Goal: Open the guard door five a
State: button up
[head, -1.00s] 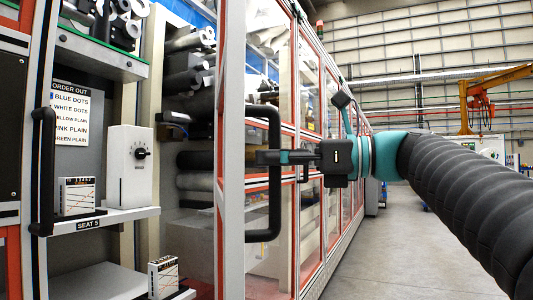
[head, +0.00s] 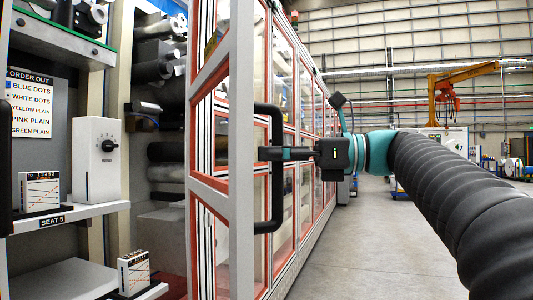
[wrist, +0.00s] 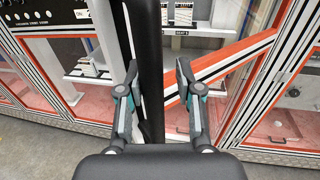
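The guard door (head: 242,110) is a white-framed glazed panel with red edging, standing ajar with its free edge toward me. Its black D-shaped handle (head: 277,205) is upright on the outer side. My gripper (head: 272,154) reaches in from the right at the handle's mid-height. In the wrist view the fingers (wrist: 158,66) are spread, with the black handle bar (wrist: 148,30) running between them. The bar lies close to the left finger, and a gap shows to the right finger. Whether the left finger touches it I cannot tell.
Left of the door is an open bay with rolls (head: 165,152), a dial box (head: 97,160) on a shelf marked SEAT 5, small striped boxes (head: 38,191) and an order sign (head: 30,105). More glazed panels run back. Grey floor (head: 375,240) at right is clear; a yellow hoist (head: 445,90) stands far off.

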jog(key=w+d, duration=0.3)
jog(key=d, duration=0.3)
jog(key=shift+w, duration=0.25)
dwell(0.5)
jog(key=shift+c, duration=0.2)
